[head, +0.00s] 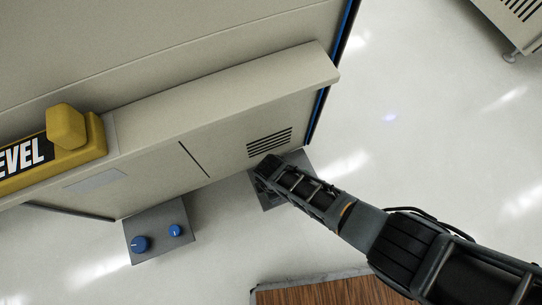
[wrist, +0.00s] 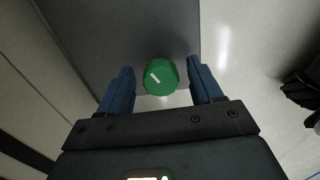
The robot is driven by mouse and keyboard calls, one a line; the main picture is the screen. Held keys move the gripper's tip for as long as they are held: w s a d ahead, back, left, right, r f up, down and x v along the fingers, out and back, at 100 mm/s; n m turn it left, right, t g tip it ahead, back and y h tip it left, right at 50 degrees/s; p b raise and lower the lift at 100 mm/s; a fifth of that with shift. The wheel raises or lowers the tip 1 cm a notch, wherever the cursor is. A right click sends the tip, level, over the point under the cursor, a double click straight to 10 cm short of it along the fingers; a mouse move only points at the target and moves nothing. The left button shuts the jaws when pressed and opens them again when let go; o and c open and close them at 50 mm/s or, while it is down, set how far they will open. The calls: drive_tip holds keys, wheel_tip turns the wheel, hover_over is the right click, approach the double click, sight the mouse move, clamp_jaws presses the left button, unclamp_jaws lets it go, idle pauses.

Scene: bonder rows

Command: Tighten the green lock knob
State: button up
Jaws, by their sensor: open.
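The green lock knob (wrist: 160,77) shows in the wrist view, round with a white index mark on its face. It sits on a dark grey plate (wrist: 120,25). My gripper (wrist: 161,80) is open, with one blue finger on each side of the knob and a visible gap on both sides. I cannot tell how far above the plate the fingertips are. In the head view my arm's end (head: 268,168) is over a grey plate (head: 294,160) beside the machine, and it hides the knob there.
A beige machine (head: 200,120) with a vent (head: 270,142) stands along the arm's end. Another grey plate (head: 150,250) carries two blue knobs (head: 141,244). A yellow block labelled "EVEL" (head: 70,155) is at left. A wooden surface (head: 330,292) lies below.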

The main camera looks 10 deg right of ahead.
drive_tip(key=c, duration=1.1)
drive_tip(key=shift+o, duration=0.2)
drive_tip(key=m, duration=0.5)
drive_tip(key=shift+s, duration=0.15)
drive_tip(key=m, duration=0.6)
drive_tip(key=shift+a, duration=0.1)
drive_tip(key=m, duration=0.5)
drive_tip(key=shift+m+b, duration=0.3)
drive_tip(key=shift+m, duration=0.1)
drive_tip(key=m, duration=0.5)
drive_tip(key=shift+a, duration=0.1)
drive_tip(key=shift+m, duration=0.4)
